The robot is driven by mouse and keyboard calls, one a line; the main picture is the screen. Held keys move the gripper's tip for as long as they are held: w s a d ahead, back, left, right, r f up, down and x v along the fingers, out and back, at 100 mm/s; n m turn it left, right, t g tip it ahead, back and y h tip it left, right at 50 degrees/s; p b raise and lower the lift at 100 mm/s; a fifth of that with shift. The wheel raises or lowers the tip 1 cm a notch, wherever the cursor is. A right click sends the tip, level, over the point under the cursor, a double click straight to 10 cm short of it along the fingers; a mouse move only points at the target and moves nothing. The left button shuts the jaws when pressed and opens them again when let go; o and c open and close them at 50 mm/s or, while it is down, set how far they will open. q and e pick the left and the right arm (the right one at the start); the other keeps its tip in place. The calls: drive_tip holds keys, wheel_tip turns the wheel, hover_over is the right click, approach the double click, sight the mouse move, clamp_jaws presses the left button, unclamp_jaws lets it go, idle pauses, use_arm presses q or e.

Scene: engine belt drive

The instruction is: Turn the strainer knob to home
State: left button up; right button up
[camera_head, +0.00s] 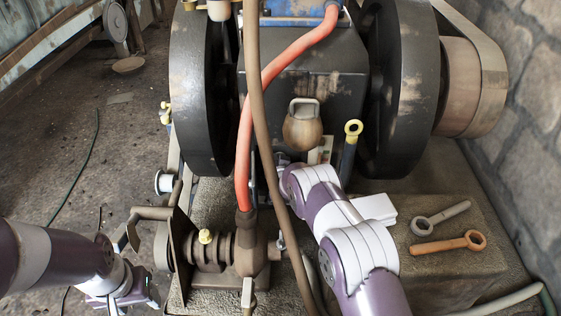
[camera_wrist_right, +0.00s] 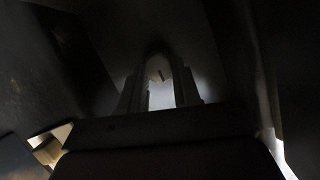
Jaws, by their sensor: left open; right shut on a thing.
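My right arm reaches up the middle of the head view, and its gripper (camera_head: 280,161) is low at the front of the engine block, mostly hidden by its own wrist. In the dark right wrist view, the fingers (camera_wrist_right: 160,93) are shut on a small pale part, which appears to be the strainer knob (camera_wrist_right: 158,70). A short mark shows on it, but its exact angle cannot be told. The knob cannot be made out in the head view. My left gripper (camera_head: 128,296) is open and empty at the lower left, apart from the machine.
Two black flywheels (camera_head: 403,85) flank the engine block. A red hose (camera_head: 246,130) and a brown hose (camera_head: 262,110) hang left of my right wrist. A crank handle (camera_head: 150,213) stands near my left gripper. Two wrenches (camera_head: 440,217), (camera_head: 448,245) lie on the stone ledge at right.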

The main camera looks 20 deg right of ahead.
drive_tip(key=o, duration=1.1)
drive_tip(key=shift+c, duration=0.2)
drive_tip(key=p+v, duration=0.4)
drive_tip(key=v, duration=0.3)
drive_tip(key=shift+s, duration=0.25)
drive_tip(key=shift+r, duration=0.2)
